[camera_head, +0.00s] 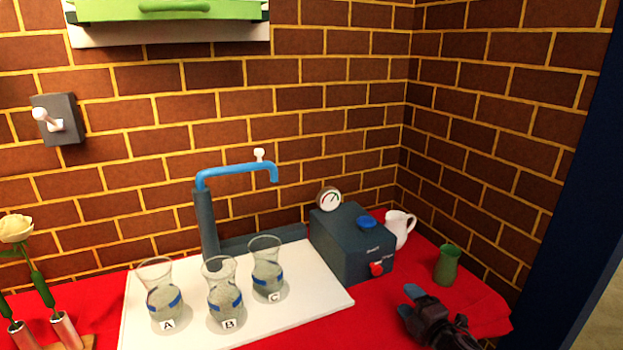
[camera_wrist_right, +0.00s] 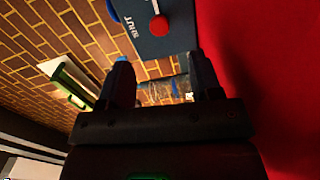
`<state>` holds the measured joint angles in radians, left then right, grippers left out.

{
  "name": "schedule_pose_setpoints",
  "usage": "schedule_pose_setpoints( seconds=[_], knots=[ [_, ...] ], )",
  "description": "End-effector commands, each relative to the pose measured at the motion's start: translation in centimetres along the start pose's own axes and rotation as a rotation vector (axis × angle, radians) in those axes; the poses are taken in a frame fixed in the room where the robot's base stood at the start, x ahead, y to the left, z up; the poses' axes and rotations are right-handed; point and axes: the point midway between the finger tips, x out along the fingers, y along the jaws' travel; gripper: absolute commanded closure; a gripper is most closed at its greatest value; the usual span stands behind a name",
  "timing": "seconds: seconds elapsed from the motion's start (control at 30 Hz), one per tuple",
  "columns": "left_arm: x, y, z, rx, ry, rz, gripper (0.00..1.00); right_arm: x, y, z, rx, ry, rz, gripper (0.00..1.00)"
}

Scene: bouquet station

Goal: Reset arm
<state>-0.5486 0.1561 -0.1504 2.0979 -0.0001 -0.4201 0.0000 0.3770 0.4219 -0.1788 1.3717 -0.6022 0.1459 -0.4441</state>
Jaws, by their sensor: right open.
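My right gripper (camera_head: 412,300) is at the lower right in the head view, over the red cloth in front of the dark machine and left of the green vase. Its two fingers also show in the right wrist view (camera_wrist_right: 160,85), spread apart with nothing between them. The gripper is open and touches no object that I can make out. My left gripper is not in view.
Glass vases A (camera_head: 165,295), B (camera_head: 224,295) and C (camera_head: 267,270) stand on a white board (camera_head: 315,300). Nearby are a blue faucet (camera_head: 235,170), dark machine (camera_head: 350,245), white pitcher (camera_head: 399,228) and green vase (camera_head: 446,266). Red cloth (camera_head: 470,300) is clear at right.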

Motion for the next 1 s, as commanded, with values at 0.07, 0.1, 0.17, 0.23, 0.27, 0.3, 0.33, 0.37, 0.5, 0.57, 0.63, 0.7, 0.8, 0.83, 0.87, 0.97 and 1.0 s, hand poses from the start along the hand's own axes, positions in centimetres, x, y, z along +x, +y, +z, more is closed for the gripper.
schedule_pose_setpoints(
  seconds=[0.07,0.1,0.17,0.23,0.27,0.3,0.33,0.37,0.5,0.57,0.63,0.7,0.8,0.83,0.87,0.97,1.0],
  knots=[
    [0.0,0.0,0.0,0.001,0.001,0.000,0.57,0.2,0.7,0.2,0.082,-0.032,0.003,0.42],
    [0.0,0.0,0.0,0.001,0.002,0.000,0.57,0.3,1.4,0.1,0.133,-0.048,0.012,0.42],
    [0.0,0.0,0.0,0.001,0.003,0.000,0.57,0.5,2.7,-0.4,0.224,-0.067,0.029,0.42],
    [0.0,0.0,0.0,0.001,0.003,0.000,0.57,0.2,3.5,-1.0,0.328,-0.090,0.039,0.42],
    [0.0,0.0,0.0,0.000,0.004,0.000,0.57,-0.2,3.6,-1.3,0.373,-0.100,0.039,0.42],
    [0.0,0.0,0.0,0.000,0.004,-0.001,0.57,-0.8,3.6,-1.7,0.434,-0.113,0.038,0.42],
    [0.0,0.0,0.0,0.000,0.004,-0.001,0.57,-1.3,3.5,-2.0,0.480,-0.125,0.035,0.42],
    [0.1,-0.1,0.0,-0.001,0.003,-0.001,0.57,-1.9,3.4,-2.3,0.525,-0.136,0.032,0.42],
    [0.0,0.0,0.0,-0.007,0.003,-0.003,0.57,-4.8,2.3,-3.5,0.712,-0.186,0.009,0.42],
    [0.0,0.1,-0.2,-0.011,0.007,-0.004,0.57,-6.3,1.7,-4.1,0.790,-0.210,-0.004,0.42],
    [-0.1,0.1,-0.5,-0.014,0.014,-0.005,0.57,-8.4,0.8,-4.9,0.885,-0.242,-0.023,0.42],
    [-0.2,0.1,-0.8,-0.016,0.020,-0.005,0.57,-10.9,-0.1,-5.7,0.982,-0.279,-0.044,0.42],
    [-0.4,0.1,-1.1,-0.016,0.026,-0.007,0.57,-14.7,-1.4,-7.0,1.114,-0.337,-0.076,0.42],
    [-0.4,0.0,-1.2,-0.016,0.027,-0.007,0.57,-15.8,-1.8,-7.3,1.150,-0.354,-0.084,0.42],
    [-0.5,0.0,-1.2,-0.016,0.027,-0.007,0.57,-16.9,-2.2,-7.7,1.181,-0.372,-0.094,0.42],
    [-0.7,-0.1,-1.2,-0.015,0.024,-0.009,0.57,-20.7,-3.3,-8.8,1.276,-0.429,-0.120,0.42],
    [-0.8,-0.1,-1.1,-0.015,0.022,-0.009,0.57,-22.2,-3.7,-9.2,1.305,-0.451,-0.129,0.42]
  ],
)
